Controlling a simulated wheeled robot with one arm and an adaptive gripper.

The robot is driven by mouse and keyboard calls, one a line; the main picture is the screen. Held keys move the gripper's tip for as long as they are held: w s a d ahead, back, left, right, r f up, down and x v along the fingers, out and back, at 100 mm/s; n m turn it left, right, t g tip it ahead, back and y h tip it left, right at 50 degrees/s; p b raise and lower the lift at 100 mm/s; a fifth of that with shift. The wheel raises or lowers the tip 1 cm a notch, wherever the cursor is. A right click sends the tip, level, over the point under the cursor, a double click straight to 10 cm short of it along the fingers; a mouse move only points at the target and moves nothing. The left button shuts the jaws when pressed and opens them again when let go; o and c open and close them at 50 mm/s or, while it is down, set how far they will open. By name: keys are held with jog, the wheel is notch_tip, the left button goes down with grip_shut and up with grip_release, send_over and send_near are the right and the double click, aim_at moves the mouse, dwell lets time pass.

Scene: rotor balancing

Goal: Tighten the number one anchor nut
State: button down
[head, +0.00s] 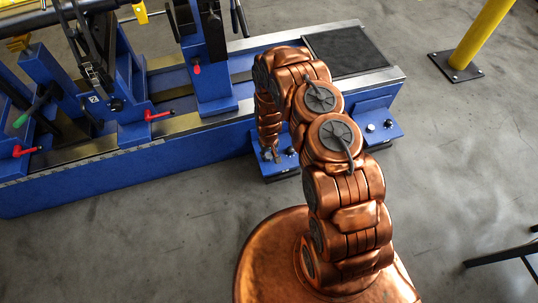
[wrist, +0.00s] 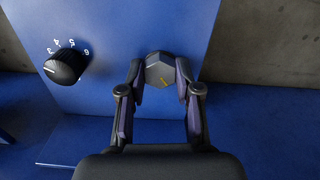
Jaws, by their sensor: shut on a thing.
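My gripper (wrist: 160,82) is shut on this nut, with one finger against each side. In the head view my copper arm reaches over the blue machine bed, and my gripper (head: 269,154) points down at the near foot plate (head: 279,175). The arm and gripper partly hide that plate there. I cannot read a number on the nut itself.
A black knob (wrist: 66,67) with white numerals around it sits left of the nut. Another blue foot plate (head: 378,125) with fittings is to the right. A yellow post (head: 482,35) stands at the upper right. The grey floor (head: 130,240) in front is clear.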

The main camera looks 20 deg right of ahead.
aim_at(268, 156)
jog(key=m+b, duration=0.1)
jog(key=m, duration=0.2)
jog(key=shift+f+m, duration=0.1)
jog(key=shift+m, duration=0.2)
jog(key=shift+m+b, duration=0.9)
jog(key=shift+m, duration=0.8)
jog(key=c, duration=0.8)
grip_release()
jog(key=shift+r, duration=0.2)
notch_tip(268, 156, up, 12)
